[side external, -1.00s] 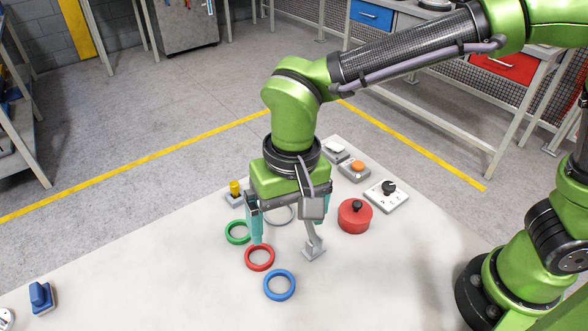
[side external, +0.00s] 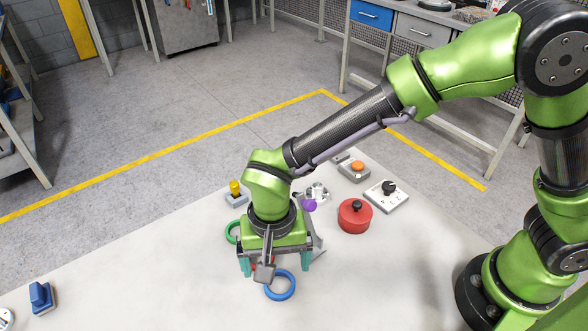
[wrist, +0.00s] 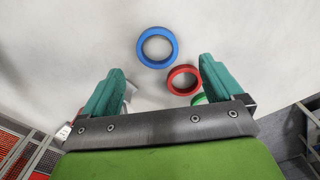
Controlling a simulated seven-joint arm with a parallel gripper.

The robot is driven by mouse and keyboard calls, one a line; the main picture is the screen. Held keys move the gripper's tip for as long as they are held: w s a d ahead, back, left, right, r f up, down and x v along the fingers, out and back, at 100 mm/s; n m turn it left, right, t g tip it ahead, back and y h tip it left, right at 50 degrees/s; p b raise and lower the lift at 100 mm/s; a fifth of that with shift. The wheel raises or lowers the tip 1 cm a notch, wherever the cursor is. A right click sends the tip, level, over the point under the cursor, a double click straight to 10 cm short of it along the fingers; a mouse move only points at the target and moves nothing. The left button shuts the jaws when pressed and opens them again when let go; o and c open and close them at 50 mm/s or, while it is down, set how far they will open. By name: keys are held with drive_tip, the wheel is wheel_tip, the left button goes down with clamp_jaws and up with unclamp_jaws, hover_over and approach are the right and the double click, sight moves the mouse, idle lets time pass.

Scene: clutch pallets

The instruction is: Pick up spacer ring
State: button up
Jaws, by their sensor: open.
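Several rings lie flat on the pale table, and I cannot tell which the task calls the spacer ring. The blue ring (side external: 280,298) lies in front of my gripper (side external: 276,266) in the side view, and ahead of the fingertips in the wrist view (wrist: 142,50). The red ring (wrist: 172,83) lies near the right finger in the wrist view and is mostly hidden in the side view. The green ring (side external: 230,232) is partly hidden behind the wrist. My gripper (wrist: 161,66) is open, its teal fingers apart with nothing held between them.
A red round container (side external: 352,220) with a black knob and a box with a dark knob (side external: 389,188) stand to the right. An orange-button box (side external: 356,170), a purple knob (side external: 309,205) and a yellow-topped part (side external: 235,189) stand behind.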

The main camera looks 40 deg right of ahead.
sight(280, 287)
drive_tip(key=shift+s+f, duration=0.15)
drive_tip(key=shift+f, duration=1.2)
drive_tip(key=shift+s+f, duration=0.1)
drive_tip(key=shift+f, duration=1.25)
drive_tip(key=c, duration=1.1)
